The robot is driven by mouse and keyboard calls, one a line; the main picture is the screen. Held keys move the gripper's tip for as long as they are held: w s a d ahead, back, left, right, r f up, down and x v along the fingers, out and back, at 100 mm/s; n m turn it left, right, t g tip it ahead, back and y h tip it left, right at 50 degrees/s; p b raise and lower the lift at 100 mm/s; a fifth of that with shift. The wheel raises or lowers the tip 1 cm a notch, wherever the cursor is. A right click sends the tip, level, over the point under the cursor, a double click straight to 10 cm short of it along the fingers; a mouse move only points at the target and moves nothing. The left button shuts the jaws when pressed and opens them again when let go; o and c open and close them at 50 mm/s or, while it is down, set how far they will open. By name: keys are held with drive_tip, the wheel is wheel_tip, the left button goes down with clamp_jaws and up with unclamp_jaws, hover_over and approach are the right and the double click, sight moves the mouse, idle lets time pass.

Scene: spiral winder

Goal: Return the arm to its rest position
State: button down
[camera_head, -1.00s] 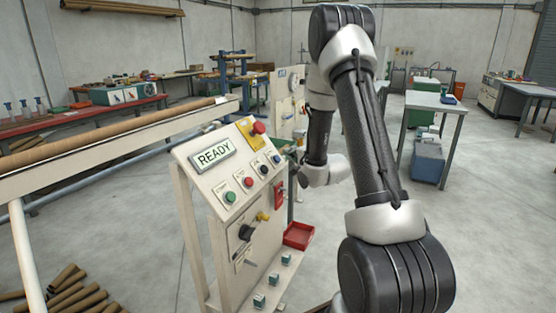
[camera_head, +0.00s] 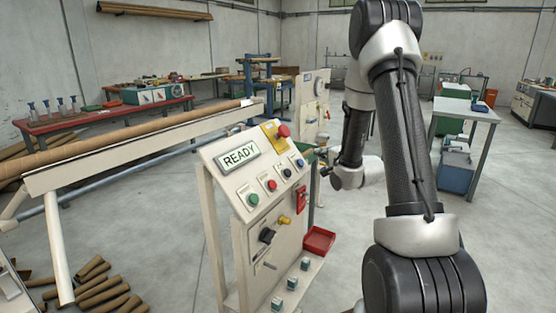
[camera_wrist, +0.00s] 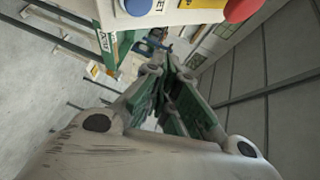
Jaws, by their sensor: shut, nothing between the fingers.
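My gripper (camera_head: 324,170) is small there, just right of the panel and partly hidden. In the wrist view my gripper (camera_wrist: 166,70) is shut and empty, with its fingers pointing away from the camera. The control panel (camera_head: 225,190) has a lit READY display (camera_head: 239,155), several coloured buttons and a red mushroom button (camera_head: 283,131). In the wrist view the panel's edge (camera_wrist: 185,14) is close above the fingers, apart from them.
A long tube (camera_head: 130,130) lies along the machine's beam at left. Loose tubes (camera_head: 100,288) lie on the floor at lower left. A red tray (camera_head: 319,240) sits low beside the panel. A grey table (camera_head: 465,110) stands at right. Floor between the panel and that table looks clear.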

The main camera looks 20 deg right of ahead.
drive_tip(key=s+d+f+n+g+h, duration=0.15)
drive_tip(key=s+f+n+g, duration=0.35)
drive_tip(key=f, duration=0.6)
drive_tip(key=s+f+n+g, duration=0.1)
drive_tip(key=s+n+g, duration=0.2)
drive_tip(key=s+g, duration=0.35)
drive_tip(key=s+a+r+n, duration=0.2)
drive_tip(key=s+a+r, duration=0.2)
drive_tip(key=s+r, duration=0.4)
drive_tip(key=s+a+r+n, duration=0.3)
drive_tip(key=s+a+r, duration=0.2)
drive_tip(key=s+r, duration=0.3)
drive_tip(key=s+a+r+n, duration=0.3)
drive_tip(key=s+r, duration=0.4)
drive_tip(key=s, duration=0.4)
drive_tip(key=shift+s+a+r+g+y, duration=0.35)
drive_tip(key=shift+a+r+y, duration=0.1)
drive_tip(key=shift+a, duration=0.2)
